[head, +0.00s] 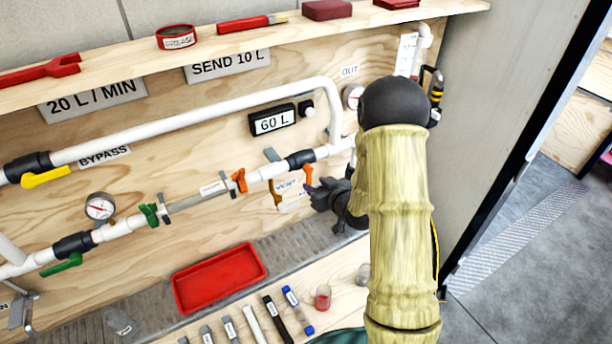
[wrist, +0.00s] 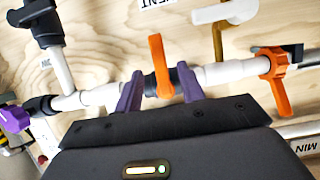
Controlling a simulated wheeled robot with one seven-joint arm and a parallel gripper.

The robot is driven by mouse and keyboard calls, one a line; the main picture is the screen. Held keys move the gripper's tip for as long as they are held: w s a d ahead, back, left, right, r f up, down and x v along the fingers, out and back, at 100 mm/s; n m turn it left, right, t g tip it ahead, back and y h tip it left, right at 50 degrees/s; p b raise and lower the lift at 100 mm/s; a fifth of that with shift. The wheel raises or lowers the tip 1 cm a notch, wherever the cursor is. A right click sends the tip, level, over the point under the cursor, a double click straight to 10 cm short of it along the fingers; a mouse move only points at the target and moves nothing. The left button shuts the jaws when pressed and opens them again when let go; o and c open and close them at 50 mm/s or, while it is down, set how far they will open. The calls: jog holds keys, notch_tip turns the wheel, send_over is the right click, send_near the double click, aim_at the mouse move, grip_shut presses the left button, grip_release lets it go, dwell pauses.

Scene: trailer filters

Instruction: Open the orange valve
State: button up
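My gripper (wrist: 159,88) is open, with its two purple fingers on either side of an upright orange valve handle (wrist: 160,65) in the wrist view. Small gaps seem to show between the handle and each finger; contact cannot be told. The handle stands across the white pipe. In the head view, this orange handle (head: 308,176) shows just left of my dark gripper (head: 318,192), whose fingertips are hard to make out. A second orange valve handle (head: 239,180) is further left on the pipe; it also shows at the right of the wrist view (wrist: 277,82).
Green valve handles (head: 150,214) and a gauge (head: 99,207) are left along the pipe. A yellow handle (head: 45,178) is on the bypass pipe. A red tray (head: 219,278) lies below. A shelf (head: 130,55) runs above. My arm hides the panel's right part.

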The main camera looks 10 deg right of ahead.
aim_at(310, 181)
jog(key=p+x, duration=0.1)
jog(key=x, duration=0.6)
jog(key=shift+p, duration=0.4)
grip_shut()
